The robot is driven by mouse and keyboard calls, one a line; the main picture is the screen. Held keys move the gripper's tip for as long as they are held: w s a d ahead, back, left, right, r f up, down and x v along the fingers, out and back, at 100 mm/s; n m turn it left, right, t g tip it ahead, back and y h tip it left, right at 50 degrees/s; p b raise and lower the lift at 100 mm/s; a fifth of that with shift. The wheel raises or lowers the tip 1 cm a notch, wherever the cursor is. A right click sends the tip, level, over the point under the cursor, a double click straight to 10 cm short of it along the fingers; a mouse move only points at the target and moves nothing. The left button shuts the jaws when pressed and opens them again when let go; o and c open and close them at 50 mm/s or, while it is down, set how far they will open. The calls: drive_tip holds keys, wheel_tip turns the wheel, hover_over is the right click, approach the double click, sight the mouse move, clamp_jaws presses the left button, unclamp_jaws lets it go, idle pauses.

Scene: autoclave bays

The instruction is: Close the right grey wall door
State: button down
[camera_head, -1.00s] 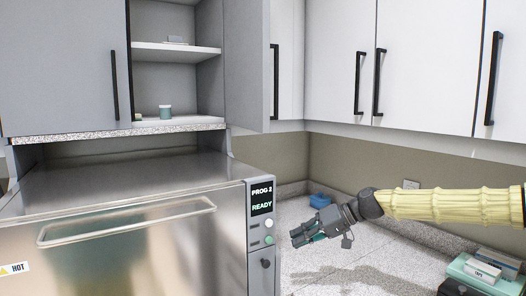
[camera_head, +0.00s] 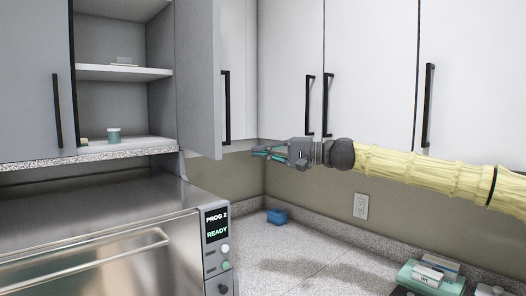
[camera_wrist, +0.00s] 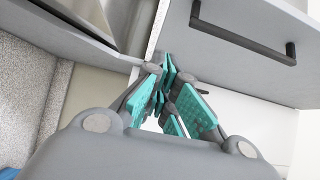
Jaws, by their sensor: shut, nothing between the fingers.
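The right grey wall door (camera_head: 198,75) stands swung open, seen from its inner side beside the open shelves. Its black handle (camera_head: 225,107) stands out past its free edge. In the wrist view the door's outer face (camera_wrist: 235,65) with the black handle (camera_wrist: 240,38) shows at upper right. My gripper (camera_head: 257,152) points left, to the right of the door near the height of its lower edge. Its teal-padded fingers (camera_wrist: 165,88) are shut and empty. They appear apart from the door; the exact gap cannot be told.
The left grey door (camera_head: 30,80) is closed. White wall cabinets (camera_head: 370,70) with black handles stand behind my arm. The steel autoclave (camera_head: 90,220) is below the shelves.

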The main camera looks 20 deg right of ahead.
drive_tip(key=w+a+p, duration=0.3)
drive_tip(key=a, duration=0.7)
idle(0.4)
